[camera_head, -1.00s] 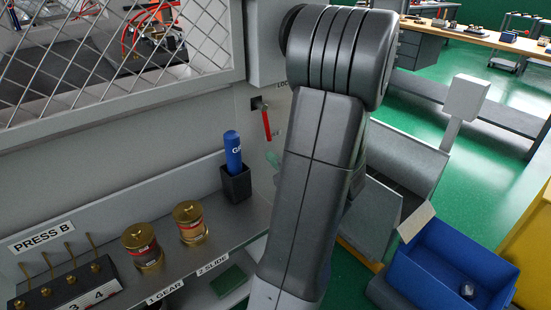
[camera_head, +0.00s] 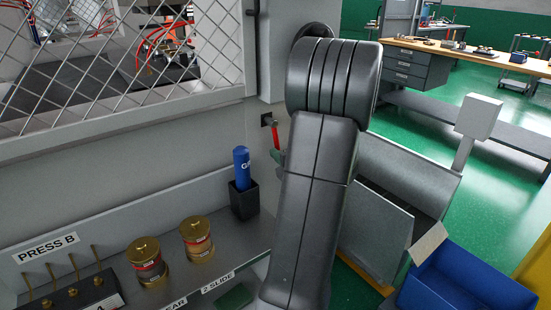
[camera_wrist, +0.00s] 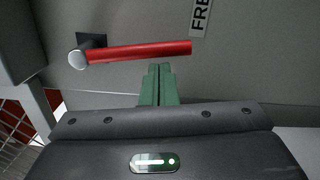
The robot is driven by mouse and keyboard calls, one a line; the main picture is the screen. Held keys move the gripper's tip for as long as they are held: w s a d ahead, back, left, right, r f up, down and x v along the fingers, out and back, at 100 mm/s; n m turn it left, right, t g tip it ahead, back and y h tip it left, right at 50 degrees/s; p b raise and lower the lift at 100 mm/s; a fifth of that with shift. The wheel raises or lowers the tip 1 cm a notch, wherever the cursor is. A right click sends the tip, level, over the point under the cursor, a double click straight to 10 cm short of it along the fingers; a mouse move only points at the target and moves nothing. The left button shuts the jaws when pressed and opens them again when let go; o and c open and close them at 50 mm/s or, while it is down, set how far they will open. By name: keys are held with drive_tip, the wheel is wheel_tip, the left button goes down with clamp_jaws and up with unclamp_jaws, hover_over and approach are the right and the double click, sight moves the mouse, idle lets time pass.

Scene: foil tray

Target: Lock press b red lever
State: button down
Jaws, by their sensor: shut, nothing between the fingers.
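The red lever (camera_head: 275,136) is on the grey press wall, right of the mesh guard, hanging down from its pivot in the head view. In the wrist view the red lever (camera_wrist: 140,51) lies across the picture, pivot at left and free end at right. My gripper (camera_head: 279,157) shows partly behind my arm, close to the lever's lower end. In the wrist view my gripper (camera_wrist: 159,70) has its green fingers shut together and empty, tips just beside the lever near its free end. I cannot tell whether they touch. A label reading "FRE" (camera_wrist: 200,15) is partly cut off.
Below the lever, a shelf carries a black holder (camera_head: 244,200) with a blue marker (camera_head: 241,168), and two brass cylinders (camera_head: 148,262). The "PRESS B" sign (camera_head: 46,248) is at left. A blue bin (camera_head: 460,283) stands at lower right.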

drive_tip(key=shift+w+d+n, duration=0.25)
drive_tip(key=shift+d+n, duration=0.05)
drive_tip(key=shift+n, duration=0.2)
drive_tip(key=w+d+r+n+y, duration=0.1)
drive_tip(key=w+d+r+n, duration=0.4)
drive_tip(key=n, duration=0.9)
drive_tip(key=shift+d+r+n, duration=0.3)
drive_tip(key=shift+d+r, duration=0.65)
drive_tip(key=shift+d, duration=0.1)
drive_tip(key=shift+w, duration=0.1)
wheel_tip(320, 180, down, 5)
drive_tip(key=b, duration=0.3)
drive_tip(key=p+v, duration=0.2)
drive_tip(key=v, duration=0.8)
drive_tip(key=shift+s+d+r, duration=0.25)
drive_tip(key=shift+s+r, duration=0.1)
drive_tip(key=shift+r, duration=0.15)
